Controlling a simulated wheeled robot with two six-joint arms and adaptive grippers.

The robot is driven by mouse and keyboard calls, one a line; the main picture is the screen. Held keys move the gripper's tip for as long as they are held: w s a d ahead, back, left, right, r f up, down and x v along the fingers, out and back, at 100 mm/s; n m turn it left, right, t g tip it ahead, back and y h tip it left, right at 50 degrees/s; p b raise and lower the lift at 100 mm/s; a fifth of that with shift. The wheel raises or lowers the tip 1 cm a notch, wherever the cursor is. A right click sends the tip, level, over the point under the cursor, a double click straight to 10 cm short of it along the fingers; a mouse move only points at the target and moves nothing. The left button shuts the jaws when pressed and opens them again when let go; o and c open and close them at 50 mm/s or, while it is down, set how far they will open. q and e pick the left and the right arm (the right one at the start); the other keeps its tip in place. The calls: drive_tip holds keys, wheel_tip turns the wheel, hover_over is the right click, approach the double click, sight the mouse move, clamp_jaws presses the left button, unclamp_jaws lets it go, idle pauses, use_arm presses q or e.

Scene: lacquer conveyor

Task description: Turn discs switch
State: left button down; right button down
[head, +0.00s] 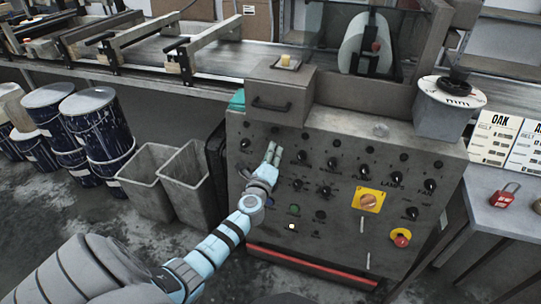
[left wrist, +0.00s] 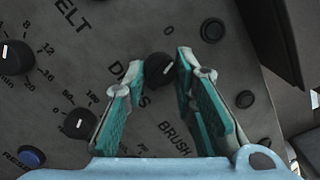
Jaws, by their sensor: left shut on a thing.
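The discs switch (left wrist: 159,70) is a round black knob on the grey control panel (head: 340,149), with a partly covered "DISCS" label beside it. My left gripper (head: 274,152) reaches up to the panel's upper left part. In the left wrist view, the two teal-padded fingers of this gripper (left wrist: 161,66) stand on either side of the switch, shut on it. The gripper hides the switch in the head view. The direction of the knob's pointer is not clear. My right gripper is not in view.
A yellow-plated rotary switch (head: 369,200) and a red emergency button (head: 400,237) sit lower right. Grey bins (head: 147,182) and dark drums (head: 97,125) stand left. A conveyor (head: 150,58) runs behind.

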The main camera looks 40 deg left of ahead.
use_arm(q)
drive_tip(key=shift+d+n, duration=0.1)
drive_tip(key=shift+n, duration=1.3)
drive_tip(key=c, duration=1.3)
unclamp_jaws()
drive_tip(key=v, duration=1.2)
drive_tip(key=shift+w+d+r, duration=0.1)
drive_tip(key=shift+r, duration=0.1)
